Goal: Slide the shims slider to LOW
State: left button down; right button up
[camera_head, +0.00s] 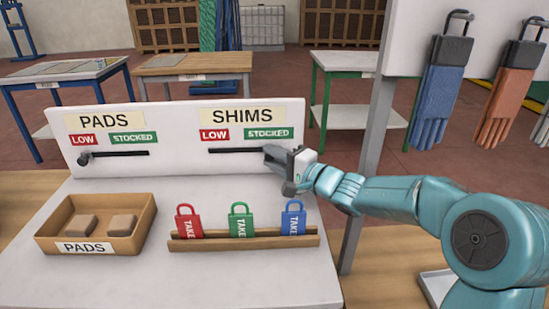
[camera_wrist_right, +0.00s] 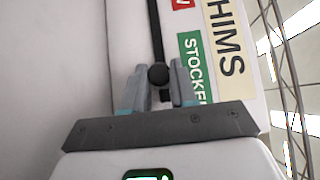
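The SHIMS slider track (camera_head: 235,151) is a dark horizontal slot on the white panel, under the red LOW label (camera_head: 214,135) at left and the green STOCKED label (camera_head: 269,133) at right. My right gripper (camera_head: 274,156) is at the track's STOCKED end and hides the knob in the head view. In the right wrist view, the round black slider knob (camera_wrist_right: 159,75) sits between the two fingers of my right gripper (camera_wrist_right: 160,84), which appear to close on it from both sides. The track (camera_wrist_right: 154,30) runs away from the knob. My left gripper is out of view.
The PADS slider knob (camera_head: 83,159) is at its LOW end. Below the panel are a PADS box (camera_head: 140,225) with two blocks and a wooden rack (camera_head: 250,241) holding red, green and blue tags. A grey post (camera_head: 368,170) stands right of the panel, behind my right arm.

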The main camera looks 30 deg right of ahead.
grip_shut()
jog(key=shift+w+a, duration=0.35)
jog(key=shift+a, duration=0.35)
jog(key=shift+w+a, duration=0.3)
jog(key=shift+a, duration=0.35)
jog(key=shift+w+a, duration=0.35)
jog(key=shift+a, duration=0.35)
jog(key=shift+d, duration=0.1)
jog(key=o, duration=0.9)
grip_release()
jog(key=shift+c, duration=0.2)
